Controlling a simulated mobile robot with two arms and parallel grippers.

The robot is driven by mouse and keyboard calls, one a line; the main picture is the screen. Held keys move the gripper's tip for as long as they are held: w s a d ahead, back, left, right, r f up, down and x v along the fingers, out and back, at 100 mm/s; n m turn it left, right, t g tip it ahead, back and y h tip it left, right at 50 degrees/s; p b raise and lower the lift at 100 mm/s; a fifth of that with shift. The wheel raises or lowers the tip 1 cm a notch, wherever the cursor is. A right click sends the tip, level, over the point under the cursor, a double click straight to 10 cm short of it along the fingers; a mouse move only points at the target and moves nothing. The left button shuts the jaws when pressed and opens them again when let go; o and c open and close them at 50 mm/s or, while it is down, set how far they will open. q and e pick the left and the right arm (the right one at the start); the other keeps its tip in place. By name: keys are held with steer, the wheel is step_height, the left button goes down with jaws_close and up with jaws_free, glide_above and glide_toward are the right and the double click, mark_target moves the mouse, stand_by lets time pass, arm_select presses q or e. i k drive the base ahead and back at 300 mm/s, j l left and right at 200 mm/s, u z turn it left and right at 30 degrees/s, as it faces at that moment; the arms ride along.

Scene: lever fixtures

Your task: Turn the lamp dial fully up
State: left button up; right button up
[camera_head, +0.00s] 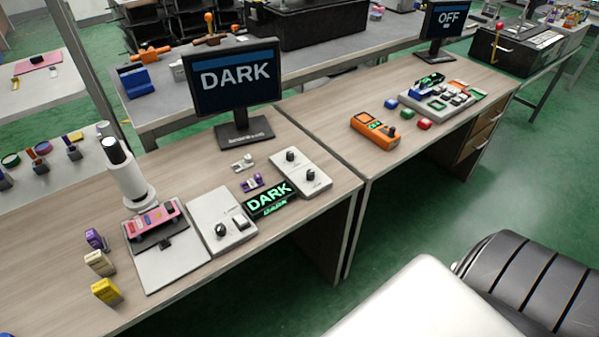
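A white box (222,222) on the near desk carries a black dial (220,231) and a light rocker switch (241,222). A second white box (302,171) to its right has two black knobs, one at the back (290,155) and one in front (310,175). I cannot tell from labels which knob is the lamp dial. A small display (269,199) between the boxes reads DARK in green. The monitor (233,79) also reads DARK. A white cylindrical device (130,180), possibly the lamp, stands left of the first box. Neither gripper is in view.
Purple, beige and yellow (106,291) blocks stand near the desk's left front.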

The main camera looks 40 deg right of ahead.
mark_target(290, 155)
steer(key=z, duration=1.15)
